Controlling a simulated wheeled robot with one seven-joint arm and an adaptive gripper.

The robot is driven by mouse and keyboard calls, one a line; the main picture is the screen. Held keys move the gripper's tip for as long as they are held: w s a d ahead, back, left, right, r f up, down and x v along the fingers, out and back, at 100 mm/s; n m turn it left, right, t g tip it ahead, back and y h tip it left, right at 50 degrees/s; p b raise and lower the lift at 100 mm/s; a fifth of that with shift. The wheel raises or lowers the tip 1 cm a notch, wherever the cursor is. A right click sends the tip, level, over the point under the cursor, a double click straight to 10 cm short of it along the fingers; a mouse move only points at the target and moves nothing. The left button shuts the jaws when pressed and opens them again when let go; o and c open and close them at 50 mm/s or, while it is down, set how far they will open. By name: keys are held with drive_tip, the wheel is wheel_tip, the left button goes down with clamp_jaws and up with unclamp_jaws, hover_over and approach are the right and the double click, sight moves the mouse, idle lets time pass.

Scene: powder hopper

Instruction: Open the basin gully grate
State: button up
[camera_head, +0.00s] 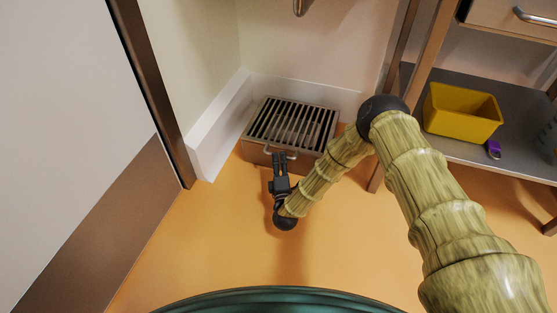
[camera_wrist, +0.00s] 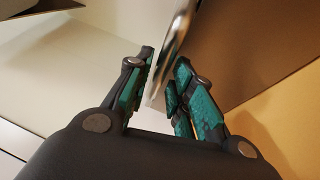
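The gully grate (camera_head: 293,122) is a dark slatted cover on top of a brown box (camera_head: 316,162) on the floor in the corner. It looks closed. A pale metal handle (camera_head: 268,152) is on the box's near side. My gripper (camera_head: 280,158) is at the handle, in front of the box. In the wrist view, the handle bar (camera_wrist: 174,48) runs between the two teal-padded fingers (camera_wrist: 164,92). Contact with the bar cannot be made out.
White skirting (camera_head: 222,122) and walls close in behind and left of the box. A brown-edged panel (camera_head: 90,225) stands at the left. On the right, a shelf (camera_head: 475,152) holds a yellow bin (camera_head: 460,122) and a small purple item (camera_head: 494,149). Orange floor (camera_head: 185,245) is clear in front.

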drive_tip(key=shift+b+x, duration=0.4)
drive_tip(key=shift+x, duration=0.8)
clamp_jaws()
drive_tip(key=shift+r, duration=0.1)
